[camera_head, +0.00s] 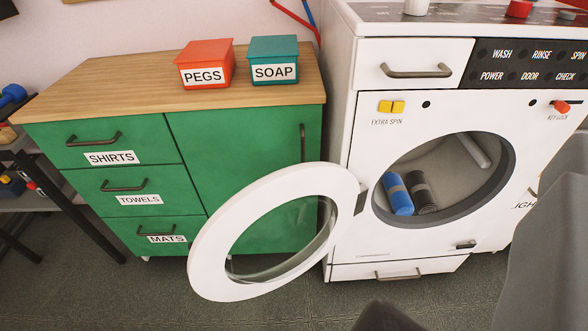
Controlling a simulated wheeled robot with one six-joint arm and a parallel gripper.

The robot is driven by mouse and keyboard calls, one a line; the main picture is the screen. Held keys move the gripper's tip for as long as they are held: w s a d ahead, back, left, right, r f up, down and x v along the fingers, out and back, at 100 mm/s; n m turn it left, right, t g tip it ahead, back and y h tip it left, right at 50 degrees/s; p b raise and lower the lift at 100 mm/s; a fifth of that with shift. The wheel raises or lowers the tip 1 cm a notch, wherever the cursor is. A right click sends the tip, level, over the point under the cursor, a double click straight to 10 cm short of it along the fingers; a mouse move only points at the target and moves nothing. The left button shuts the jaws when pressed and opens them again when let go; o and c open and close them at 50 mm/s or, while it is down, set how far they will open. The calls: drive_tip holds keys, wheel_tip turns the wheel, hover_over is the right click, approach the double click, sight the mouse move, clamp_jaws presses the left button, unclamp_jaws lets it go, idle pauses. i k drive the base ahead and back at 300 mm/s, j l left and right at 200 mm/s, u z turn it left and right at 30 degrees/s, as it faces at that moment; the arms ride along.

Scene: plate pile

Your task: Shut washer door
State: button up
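The white washer (372,150) stands at the right. Its round door (215,255), a white ring with a glass middle, hangs wide open to the left on a hinge at the left of the opening. The door stands in front of the green cabinet. The drum opening (455,205) is uncovered, with a blue roll (397,193) and a dark roll (421,192) inside. A dark shape at the bottom edge seems to be part of my gripper (385,318), apart from the door in the picture. Its fingers cannot be made out.
A green cabinet (180,150) with drawers stands left of the washer, bearing a red PEGS box (205,62) and a teal SOAP box (273,60). A dark rack (75,205) is at far left. A large grey shape (550,255) blocks the lower right. Floor shows in front.

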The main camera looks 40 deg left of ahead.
sight(208, 276)
drive_tip(key=j+z, duration=0.25)
drive_tip(key=k+j+z, duration=0.3)
drive_tip(key=j+z, duration=0.25)
drive_tip(key=j, duration=0.2)
drive_tip(key=k+j, duration=0.3)
drive_tip(key=j, duration=0.25)
drive_tip(key=k+j+z, duration=0.15)
drive_tip(key=j, duration=0.4)
drive_tip(key=k+j, duration=0.45)
drive_tip(key=k+j+z, duration=0.1)
drive_tip(key=k+j, duration=0.2)
drive_tip(key=j, duration=0.25)
